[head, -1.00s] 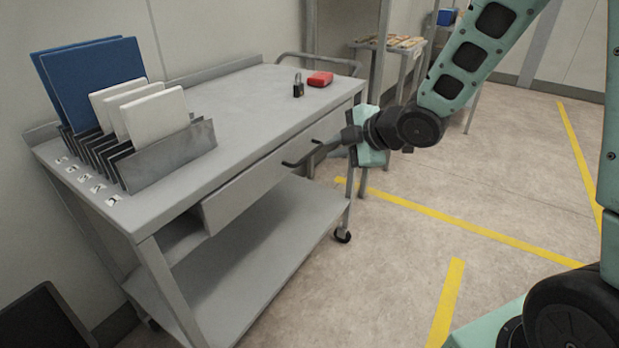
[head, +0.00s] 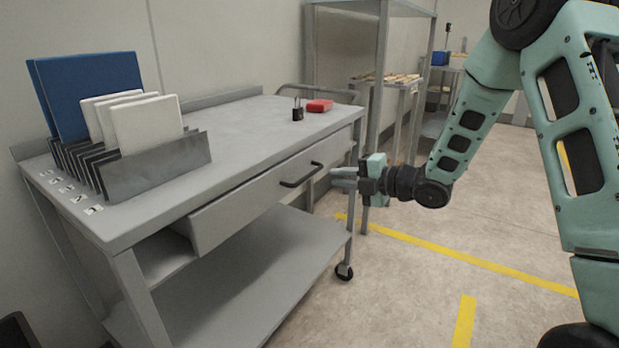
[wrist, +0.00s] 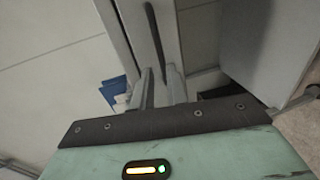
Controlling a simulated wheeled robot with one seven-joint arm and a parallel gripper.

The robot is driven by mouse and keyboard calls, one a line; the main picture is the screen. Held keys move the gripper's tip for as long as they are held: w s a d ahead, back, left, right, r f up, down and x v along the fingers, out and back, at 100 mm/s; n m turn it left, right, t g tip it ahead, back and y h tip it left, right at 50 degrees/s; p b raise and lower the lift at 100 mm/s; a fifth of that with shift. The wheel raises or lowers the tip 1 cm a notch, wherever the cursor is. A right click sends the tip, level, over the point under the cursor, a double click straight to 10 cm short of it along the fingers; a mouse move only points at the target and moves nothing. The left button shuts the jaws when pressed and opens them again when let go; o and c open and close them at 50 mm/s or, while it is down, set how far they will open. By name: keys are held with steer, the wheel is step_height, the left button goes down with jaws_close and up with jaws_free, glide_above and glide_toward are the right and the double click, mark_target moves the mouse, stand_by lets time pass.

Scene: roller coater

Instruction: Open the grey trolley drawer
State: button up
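The grey trolley (head: 240,140) stands along the wall at left in the head view. Its drawer front (head: 245,208) sits just below the tabletop edge and looks closed or nearly so. A dark bar handle (head: 302,174) is on the drawer front; it also shows as a dark bar (wrist: 155,30) ahead of the fingers in the wrist view. My gripper (head: 338,177) is right of the handle in the head view, apart from it, fingers pointing toward the trolley. In the wrist view my gripper (wrist: 162,78) has its two fingers apart with nothing between them.
A rack (head: 155,168) with blue and white panels stands on the tabletop's left part. A shelf post (head: 378,90) rises behind my gripper.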

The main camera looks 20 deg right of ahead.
mark_target(311, 176)
steer(key=x, duration=0.9)
steer(key=shift+w+a, duration=0.15)
steer(key=shift+c, duration=0.2)
jaws_close()
